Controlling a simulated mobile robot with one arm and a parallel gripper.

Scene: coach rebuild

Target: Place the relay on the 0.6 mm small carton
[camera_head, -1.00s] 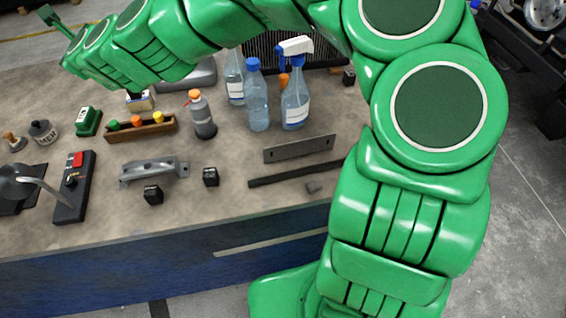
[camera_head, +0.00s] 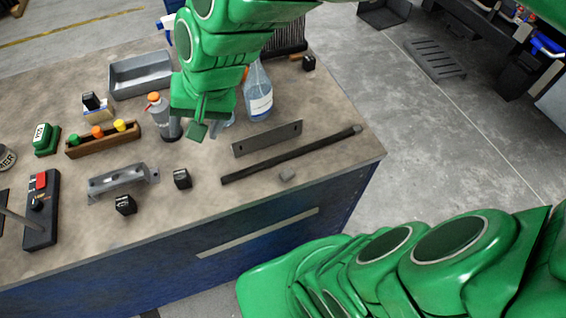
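A small carton (camera_head: 99,113), white with a yellowish part, stands at the left of the bench behind the wooden rack. A black block that looks like a relay (camera_head: 91,101) sits on top of it. Two similar black blocks lie on the front of the bench, one right of the grey bracket (camera_head: 182,178) and one in front of it (camera_head: 125,205). The print on the carton is too small to read. My gripper (camera_head: 197,126) hangs over the bench by the bottles, right of the carton and apart from it. I see nothing held, but its finger opening is unclear.
A wooden rack (camera_head: 104,144) with coloured knobs, an orange-capped bottle (camera_head: 166,122) and a grey tray (camera_head: 140,76) stand around the carton. A spray bottle (camera_head: 258,92) is behind my gripper. A flat plate (camera_head: 267,139) and dark bar (camera_head: 290,156) lie at the right.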

